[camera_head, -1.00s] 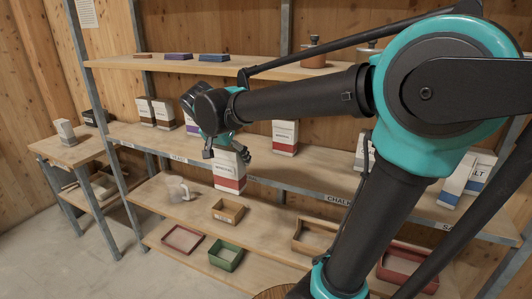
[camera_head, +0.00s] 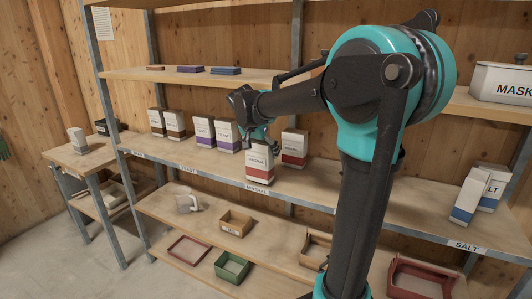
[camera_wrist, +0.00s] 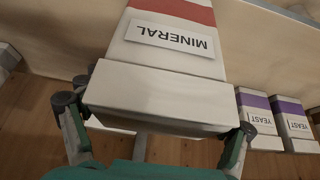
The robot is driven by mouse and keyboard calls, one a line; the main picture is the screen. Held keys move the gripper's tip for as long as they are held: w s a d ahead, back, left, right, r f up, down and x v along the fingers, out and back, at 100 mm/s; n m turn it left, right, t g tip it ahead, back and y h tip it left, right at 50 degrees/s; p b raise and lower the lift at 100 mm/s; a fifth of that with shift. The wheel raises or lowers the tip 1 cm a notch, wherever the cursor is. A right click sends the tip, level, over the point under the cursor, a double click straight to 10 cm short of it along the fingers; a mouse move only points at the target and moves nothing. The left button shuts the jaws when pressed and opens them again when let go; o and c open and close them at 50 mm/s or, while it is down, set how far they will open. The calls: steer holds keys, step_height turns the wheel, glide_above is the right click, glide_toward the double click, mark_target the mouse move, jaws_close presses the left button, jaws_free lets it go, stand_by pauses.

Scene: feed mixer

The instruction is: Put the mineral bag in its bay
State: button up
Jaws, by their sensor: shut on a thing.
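My gripper (camera_head: 258,138) is shut on a white mineral bag (camera_head: 259,164) with a red band, gripping it near its top. In the wrist view the bag (camera_wrist: 170,50) shows its MINERAL label upside down, with a finger on each side. The bag is upright at the front of the middle shelf, above the MINERAL edge label (camera_head: 256,189). I cannot tell whether its base touches the board. A second mineral bag (camera_head: 294,148) stands behind it to the right.
Yeast bags (camera_head: 204,131) stand left of the held bag and also show in the wrist view (camera_wrist: 255,110). Brown-banded bags (camera_head: 174,124) stand farther left. Salt bags (camera_head: 468,196) stand far right. The upper shelf (camera_head: 180,77) runs above. A jug (camera_head: 187,201) sits below.

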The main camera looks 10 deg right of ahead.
steer(key=shift+w+d+f, duration=0.4)
steer(key=shift+w+d, duration=0.1)
steer(key=shift+w, duration=0.15)
steer(key=shift+w+d+f, duration=0.35)
steer(key=shift+w+d, duration=0.1)
steer(key=shift+w, duration=0.15)
steer(key=shift+f, duration=0.1)
steer(key=o, duration=1.7)
steer(key=v, duration=1.2)
steer(key=s+d+f+n+y, duration=0.1)
steer(key=s+d+f+n, duration=0.2)
steer(key=s+f, duration=1)
steer(key=s+d+f+n+y, duration=0.2)
steer(key=s+d+f+n, duration=0.2)
steer(key=s+f, duration=0.8)
step_height(320, 180, down, 5)
steer(key=shift+s+d+f+g+y, duration=0.25)
steer(key=shift+s+g+y, duration=0.05)
steer(key=shift+s, duration=0.1)
